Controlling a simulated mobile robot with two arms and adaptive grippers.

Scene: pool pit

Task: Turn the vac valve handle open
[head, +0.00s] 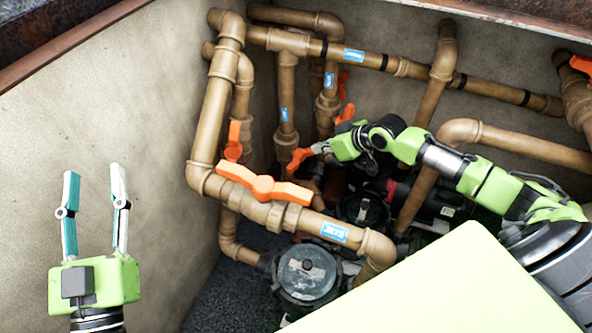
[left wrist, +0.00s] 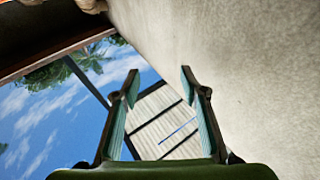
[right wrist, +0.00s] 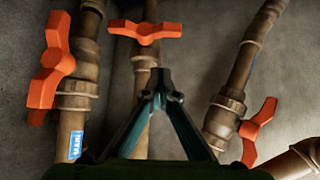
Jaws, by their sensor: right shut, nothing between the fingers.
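Several orange valve handles sit on brown pipes; I cannot tell which is the vac valve, as most blue labels are too small to read. My right gripper (head: 320,148) is shut and empty beside an orange handle (head: 299,160) among the pipes. In the right wrist view its closed fingertips (right wrist: 160,76) lie in front of a pipe, just below an orange handle (right wrist: 146,32) set crosswise; contact cannot be told. Other handles show at left (right wrist: 50,64) and right (right wrist: 259,128). My left gripper (head: 94,170) is open and empty beside the left wall, also in the left wrist view (left wrist: 160,75).
A large orange handle (head: 262,187) lies along the front pipe, which carries a label (head: 334,232) that seems to read JETS. Another handle (head: 233,142) stands left of it. A pump lid (head: 307,270) is below. Pipes crowd the space around my right arm.

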